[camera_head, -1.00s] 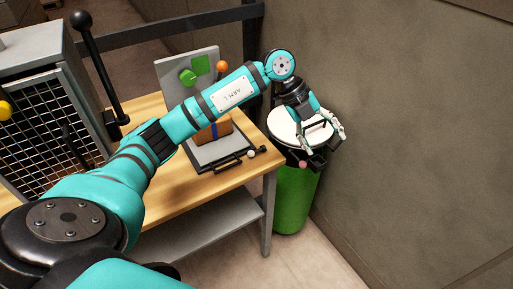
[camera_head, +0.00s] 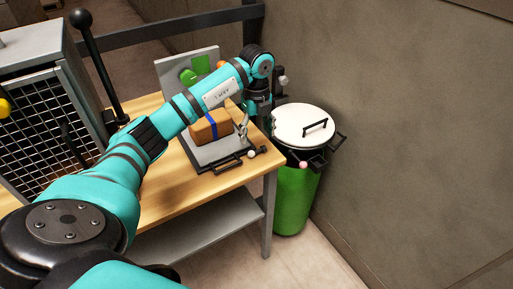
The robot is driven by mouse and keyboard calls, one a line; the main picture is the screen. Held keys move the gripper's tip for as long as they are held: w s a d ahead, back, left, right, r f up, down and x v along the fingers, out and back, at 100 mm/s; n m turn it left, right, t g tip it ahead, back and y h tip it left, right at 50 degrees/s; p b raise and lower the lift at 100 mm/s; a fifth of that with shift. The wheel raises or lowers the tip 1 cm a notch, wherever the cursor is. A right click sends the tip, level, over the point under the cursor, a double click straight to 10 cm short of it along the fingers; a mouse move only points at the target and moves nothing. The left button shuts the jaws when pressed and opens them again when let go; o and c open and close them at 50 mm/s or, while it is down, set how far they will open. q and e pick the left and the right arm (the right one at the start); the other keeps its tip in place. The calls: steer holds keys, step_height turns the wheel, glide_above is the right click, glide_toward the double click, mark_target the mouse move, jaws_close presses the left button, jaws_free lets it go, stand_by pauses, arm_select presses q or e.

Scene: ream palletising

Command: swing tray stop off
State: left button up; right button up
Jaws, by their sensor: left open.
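A flat grey tray (camera_head: 205,155) with a dark front edge lies on the wooden table, with a brown block with a blue band (camera_head: 208,127) on it. At its front right corner is a small black fitting with a pale round knob (camera_head: 251,154), which looks like the tray stop. A black handle (camera_head: 228,163) shows along the front edge. My left gripper (camera_head: 243,132) is open, just above and behind the knob, apart from it as far as I can tell. It points down beside the block's right end. My right gripper is not in view.
A green bin (camera_head: 295,200) with a white lid (camera_head: 303,125) stands right of the table (camera_head: 165,195), close to the wall. A grey board with green shapes (camera_head: 183,62) stands behind the tray. A mesh-fronted cabinet (camera_head: 40,110) with a black lever (camera_head: 97,65) is at left.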

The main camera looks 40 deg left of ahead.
mark_target(257, 152)
arm_select(q)
step_height(257, 152, down, 7)
steer(key=shift+r, duration=0.1)
stand_by(0.3)
steer(key=c, duration=0.9)
steer(key=shift+w+d+r+g+p, duration=0.1)
steer(key=shift+r+g+p, duration=0.15)
steer(key=shift+g+p, duration=0.25)
steer(key=shift+y, duration=0.3)
steer(key=o, duration=0.9)
